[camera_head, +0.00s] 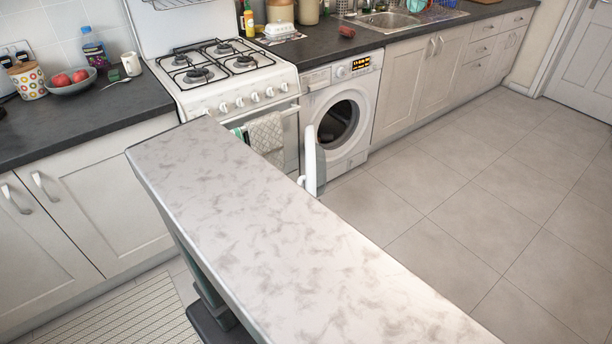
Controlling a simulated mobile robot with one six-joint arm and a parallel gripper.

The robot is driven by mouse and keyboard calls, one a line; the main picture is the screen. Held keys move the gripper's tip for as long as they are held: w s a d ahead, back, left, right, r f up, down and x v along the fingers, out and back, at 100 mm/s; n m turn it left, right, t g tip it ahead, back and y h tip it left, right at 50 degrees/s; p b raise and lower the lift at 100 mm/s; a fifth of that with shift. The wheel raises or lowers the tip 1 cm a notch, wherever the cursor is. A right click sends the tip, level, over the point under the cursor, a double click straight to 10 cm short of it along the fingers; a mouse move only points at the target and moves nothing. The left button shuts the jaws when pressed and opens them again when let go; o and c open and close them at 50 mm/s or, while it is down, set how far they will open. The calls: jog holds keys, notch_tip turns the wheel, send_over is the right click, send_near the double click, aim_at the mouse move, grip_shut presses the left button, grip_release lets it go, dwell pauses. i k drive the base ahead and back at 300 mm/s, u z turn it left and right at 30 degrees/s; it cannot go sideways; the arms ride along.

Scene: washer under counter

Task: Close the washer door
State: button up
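The white washer (345,112) stands under the dark counter, just right of the stove. Its round opening (338,123) is uncovered and shows the dark drum. The washer door (309,163) is open. It hangs at the left side of the opening and sticks out toward the camera, seen nearly edge-on. Its lower part is partly hidden behind the pale marbled worktop. My gripper is not in view.
The marbled worktop (245,215) fills the foreground between the camera and the washer. A white stove (225,75) with a hanging towel (266,136) stands left of the washer. Open tiled floor (450,190) lies to the right and in front of the cabinets.

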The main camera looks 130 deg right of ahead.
aim_at(310, 178)
jog(key=z, duration=3.55)
jog(key=i, duration=0.15)
jog(key=u, duration=2.8)
jog(key=k, duration=0.2)
jog(key=z, duration=1.5)
jog(key=k, duration=0.25)
jog(key=z, duration=1.75)
jog(key=k, duration=0.25)
jog(key=z, duration=0.8)
